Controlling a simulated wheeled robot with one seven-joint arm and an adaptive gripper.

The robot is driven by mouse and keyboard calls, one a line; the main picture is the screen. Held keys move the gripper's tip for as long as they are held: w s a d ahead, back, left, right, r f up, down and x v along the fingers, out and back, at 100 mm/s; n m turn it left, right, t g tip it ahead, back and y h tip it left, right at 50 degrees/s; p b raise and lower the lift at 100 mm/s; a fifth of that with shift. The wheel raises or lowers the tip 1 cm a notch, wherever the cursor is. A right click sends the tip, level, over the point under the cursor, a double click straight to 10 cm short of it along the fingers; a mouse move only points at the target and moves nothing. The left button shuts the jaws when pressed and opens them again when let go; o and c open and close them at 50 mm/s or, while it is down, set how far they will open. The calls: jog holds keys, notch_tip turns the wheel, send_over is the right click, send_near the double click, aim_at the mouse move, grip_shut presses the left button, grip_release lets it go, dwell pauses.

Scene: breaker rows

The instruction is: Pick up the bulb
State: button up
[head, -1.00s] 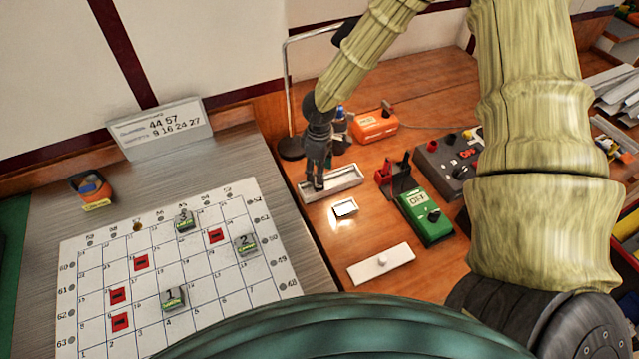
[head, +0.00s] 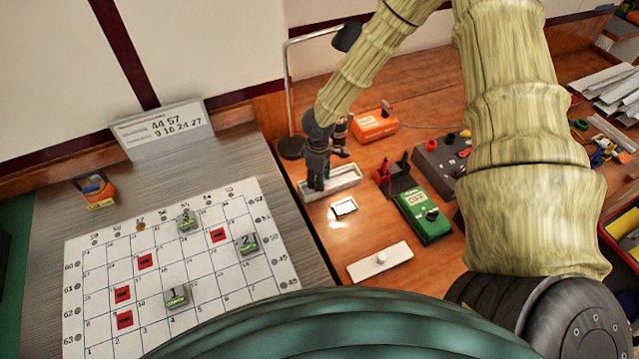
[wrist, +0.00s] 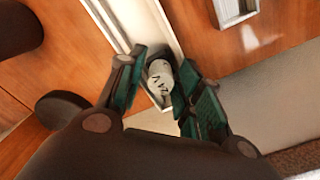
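The bulb (wrist: 160,75) is a small pale rounded piece with dark "24 V" lettering, seen in the wrist view at the end of a narrow white tray (wrist: 163,38). My gripper (wrist: 157,97) is open, with one green-padded finger on each side of the bulb. A small gap shows on the left; whether the right finger touches it I cannot tell. In the head view my gripper (head: 316,188) is low over the left end of the tray (head: 345,179), and the bulb is hidden behind the fingers.
A small white-framed plate (head: 343,207) lies just in front of the tray. A green box (head: 423,216), an orange box (head: 374,126) and a white block with a knob (head: 380,262) stand nearby. A lamp stand (head: 291,148) is close on the left. A numbered grid board (head: 215,290) lies left.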

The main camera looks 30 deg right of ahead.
grip_shut()
jog(key=shift+r, duration=0.2)
